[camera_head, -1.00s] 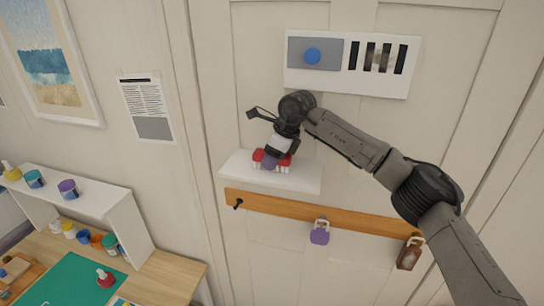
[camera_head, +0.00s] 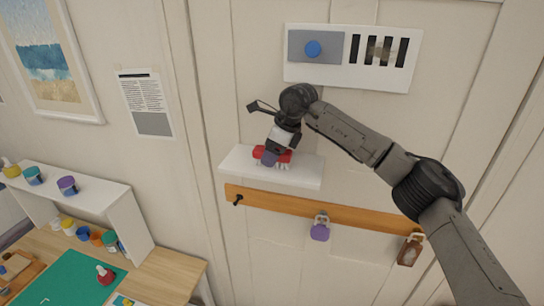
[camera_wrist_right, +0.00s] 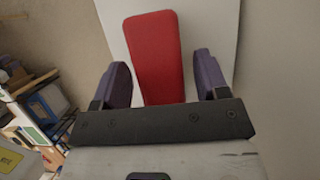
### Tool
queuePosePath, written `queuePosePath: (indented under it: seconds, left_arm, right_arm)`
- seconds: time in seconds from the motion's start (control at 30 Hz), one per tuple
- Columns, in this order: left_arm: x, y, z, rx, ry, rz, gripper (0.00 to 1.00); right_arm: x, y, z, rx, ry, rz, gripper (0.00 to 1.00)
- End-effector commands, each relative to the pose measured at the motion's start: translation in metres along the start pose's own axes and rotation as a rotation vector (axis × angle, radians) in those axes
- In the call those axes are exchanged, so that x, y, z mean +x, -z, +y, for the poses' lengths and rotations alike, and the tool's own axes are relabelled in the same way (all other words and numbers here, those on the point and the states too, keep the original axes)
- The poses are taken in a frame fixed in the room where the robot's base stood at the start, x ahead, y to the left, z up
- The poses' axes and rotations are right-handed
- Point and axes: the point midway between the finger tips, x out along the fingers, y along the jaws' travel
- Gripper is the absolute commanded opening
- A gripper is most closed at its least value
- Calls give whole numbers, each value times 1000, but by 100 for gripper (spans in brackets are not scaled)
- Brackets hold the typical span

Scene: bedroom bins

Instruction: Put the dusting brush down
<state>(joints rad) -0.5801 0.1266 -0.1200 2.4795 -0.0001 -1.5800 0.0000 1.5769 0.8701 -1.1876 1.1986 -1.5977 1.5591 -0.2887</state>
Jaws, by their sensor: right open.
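The dusting brush (camera_head: 286,157) has a red back and pale bristles. It is at the white wall shelf (camera_head: 306,176), bristles down, and appears to rest on it. My right gripper (camera_head: 270,158) is at the brush with its jaws open. In the right wrist view the red back of the brush (camera_wrist_right: 155,50) lies between the two purple fingers of the right gripper (camera_wrist_right: 162,65). Gaps show between the brush and both fingers. The gripper hides part of the brush in the head view. My left gripper is in no view.
Below the shelf runs a wooden rail (camera_head: 290,207) with a purple tag (camera_head: 320,229) and a brown tag (camera_head: 410,251). A desk with paint pots stands at lower left.

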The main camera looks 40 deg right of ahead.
Motion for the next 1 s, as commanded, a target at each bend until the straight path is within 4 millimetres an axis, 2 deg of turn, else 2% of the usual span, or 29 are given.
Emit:
queuePosePath:
  seconds: [0.2, 0.3, 0.6, 0.8, 1.0]
  left_arm:
    - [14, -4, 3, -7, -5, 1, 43]
    - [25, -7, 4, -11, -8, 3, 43]
    - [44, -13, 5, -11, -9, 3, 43]
    - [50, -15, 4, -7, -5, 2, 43]
    - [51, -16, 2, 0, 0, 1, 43]
  right_arm:
    - [-46, 0, 0, 0, 2, -7, 68]
    - [-49, 28, -2, 3, 3, -3, 68]
    - [-73, 81, -1, 2, 2, -3, 68]
    - [-83, 102, 0, 0, 1, -3, 68]
    - [-88, 110, 0, 0, 1, -2, 68]
